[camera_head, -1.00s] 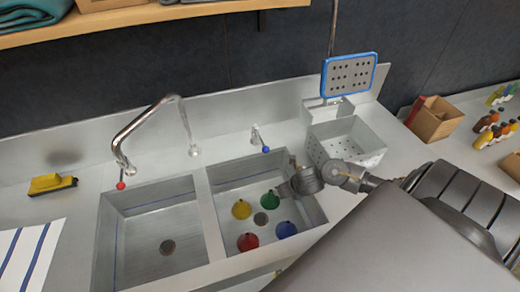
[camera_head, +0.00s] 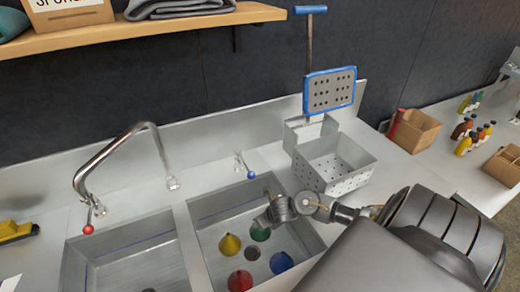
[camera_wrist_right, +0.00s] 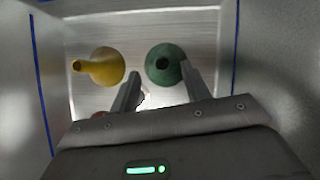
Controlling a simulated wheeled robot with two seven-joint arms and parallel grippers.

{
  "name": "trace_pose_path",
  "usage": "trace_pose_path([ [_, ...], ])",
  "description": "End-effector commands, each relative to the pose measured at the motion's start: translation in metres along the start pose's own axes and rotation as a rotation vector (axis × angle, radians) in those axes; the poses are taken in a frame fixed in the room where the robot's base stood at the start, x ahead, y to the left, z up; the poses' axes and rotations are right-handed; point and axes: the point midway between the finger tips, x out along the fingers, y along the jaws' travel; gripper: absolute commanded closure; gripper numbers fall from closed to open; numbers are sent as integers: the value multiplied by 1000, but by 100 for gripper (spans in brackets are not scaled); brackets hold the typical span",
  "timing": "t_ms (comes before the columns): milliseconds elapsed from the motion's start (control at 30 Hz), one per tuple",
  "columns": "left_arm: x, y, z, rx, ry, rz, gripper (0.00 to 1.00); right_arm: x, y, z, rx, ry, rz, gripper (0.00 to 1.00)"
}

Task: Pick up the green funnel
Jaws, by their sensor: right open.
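The green funnel (camera_head: 260,234) stands in the right sink basin (camera_head: 207,262), partly hidden by my right gripper (camera_head: 262,221) in the head view. In the right wrist view the green funnel (camera_wrist_right: 164,62) lies ahead of the fingertips, its dark spout opening facing the camera. My right gripper (camera_wrist_right: 160,73) is open, its two fingers apart. The right finger overlaps the funnel's edge in that picture; I cannot tell whether they touch. Nothing is held. My left gripper is not in view.
A yellow funnel (camera_head: 229,244) is left of the green one. A red funnel (camera_head: 240,280) and a blue funnel (camera_head: 281,262) are nearer. A drain (camera_head: 252,253) sits among them. The perforated basket (camera_head: 333,163) stands right of the basin; the faucet (camera_head: 118,150) is left.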

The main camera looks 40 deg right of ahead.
Motion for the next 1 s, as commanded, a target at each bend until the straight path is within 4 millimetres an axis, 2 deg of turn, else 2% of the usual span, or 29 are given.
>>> trace_pose_path([
  [267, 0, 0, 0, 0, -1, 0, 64, 9, -1, -2, 3, 1, -1, 53],
  [633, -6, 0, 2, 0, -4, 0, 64, 54, -3, -5, 4, 1, -2, 53],
  [933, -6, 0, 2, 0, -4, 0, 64, 58, -4, -5, 1, 0, -3, 53],
  [1000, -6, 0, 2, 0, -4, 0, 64, 58, -4, -5, 1, 0, -3, 61],
])
